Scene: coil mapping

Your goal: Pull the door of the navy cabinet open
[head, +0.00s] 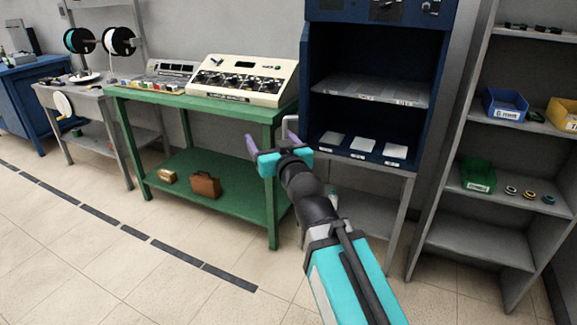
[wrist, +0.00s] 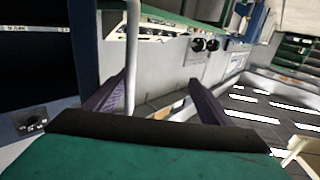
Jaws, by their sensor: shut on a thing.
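The navy cabinet (head: 436,60) stands on a grey stand in the head view. Its front is uncovered, showing a grey shelf and several white cards inside. In the wrist view, a narrow navy strip (wrist: 85,45) looks like the door seen nearly edge-on, with a pale upright handle (wrist: 132,55) joined to it at the top. My gripper (head: 270,138) is at the cabinet's left front, its purple fingers either side of the handle. In the wrist view my gripper (wrist: 155,105) is shut on the handle, which lies nearer the left finger. The door's face is hard to make out.
A green bench (head: 205,118) with a cream console (head: 243,80) stands left of the cabinet, close behind my gripper. Grey shelving (head: 490,235) with coloured bins stands at the right. The tiled floor (head: 110,270) at the front left is clear.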

